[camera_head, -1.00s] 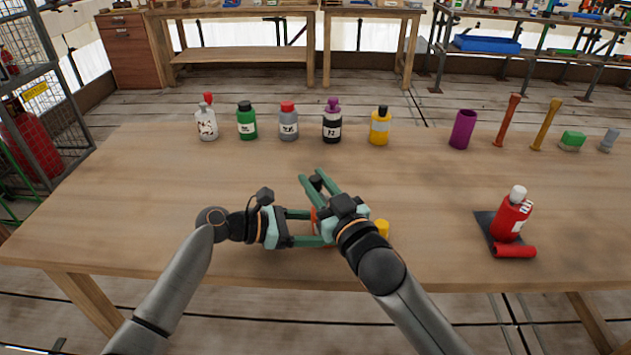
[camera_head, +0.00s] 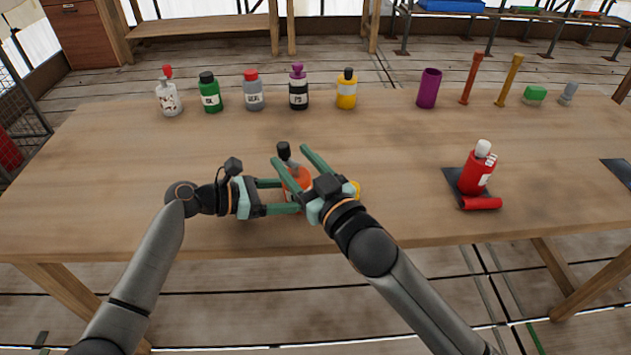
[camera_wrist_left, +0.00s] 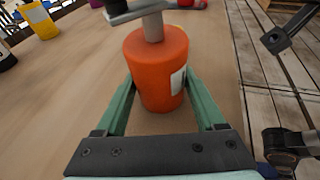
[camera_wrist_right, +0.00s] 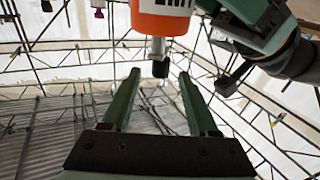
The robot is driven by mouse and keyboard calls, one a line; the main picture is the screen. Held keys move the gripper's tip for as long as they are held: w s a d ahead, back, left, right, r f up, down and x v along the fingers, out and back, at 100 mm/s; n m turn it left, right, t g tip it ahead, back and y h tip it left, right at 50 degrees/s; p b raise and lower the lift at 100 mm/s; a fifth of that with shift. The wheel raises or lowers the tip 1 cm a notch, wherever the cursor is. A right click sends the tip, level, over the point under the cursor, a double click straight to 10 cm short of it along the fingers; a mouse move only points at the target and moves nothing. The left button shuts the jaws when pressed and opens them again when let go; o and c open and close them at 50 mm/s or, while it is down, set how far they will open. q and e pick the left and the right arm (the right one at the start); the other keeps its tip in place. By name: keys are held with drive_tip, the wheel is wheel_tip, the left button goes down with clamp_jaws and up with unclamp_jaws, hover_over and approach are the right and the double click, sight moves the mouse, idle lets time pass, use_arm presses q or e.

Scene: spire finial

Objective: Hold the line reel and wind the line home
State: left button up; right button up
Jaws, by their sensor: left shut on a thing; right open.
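The line reel (camera_head: 296,180) is an orange cylinder with a white label. It also shows in the left wrist view (camera_wrist_left: 157,70), upright between the fingers, with a grey shaft and a crank arm (camera_wrist_left: 140,13) on top. My left gripper (camera_head: 289,195) is shut around the reel's body above the table. The crank's black knob (camera_head: 284,150) stands at the far side. My right gripper (camera_head: 291,155) is open, its fingertips either side of the knob; in the right wrist view the knob (camera_wrist_right: 160,68) lies between the tips. Contact is not visible.
Several bottles line the table's back, among them a green one (camera_head: 210,93). A purple cup (camera_head: 429,88) and tools stand back right. A red bottle (camera_head: 477,170) is on a dark mat at right. A yellow piece (camera_head: 355,189) is partly hidden behind my right gripper.

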drive_tip(key=v, duration=0.7)
drive_tip(key=shift+s+d, duration=0.2)
drive_tip(key=shift+s, duration=0.15)
drive_tip(key=shift+a, duration=0.1)
drive_tip(key=a+n+g+y, duration=0.6)
drive_tip(key=a+n+y, duration=0.1)
drive_tip(key=g, duration=0.1)
approach(278, 146)
drive_tip(key=shift+m, duration=0.4)
drive_tip(key=x, duration=0.8)
drive_tip(key=f+x, duration=0.1)
drive_tip(key=x, duration=0.3)
drive_tip(key=shift+w+a, duration=0.15)
drive_tip(key=shift+w, duration=0.4)
drive_tip(key=shift+c, duration=0.2)
clamp_jaws()
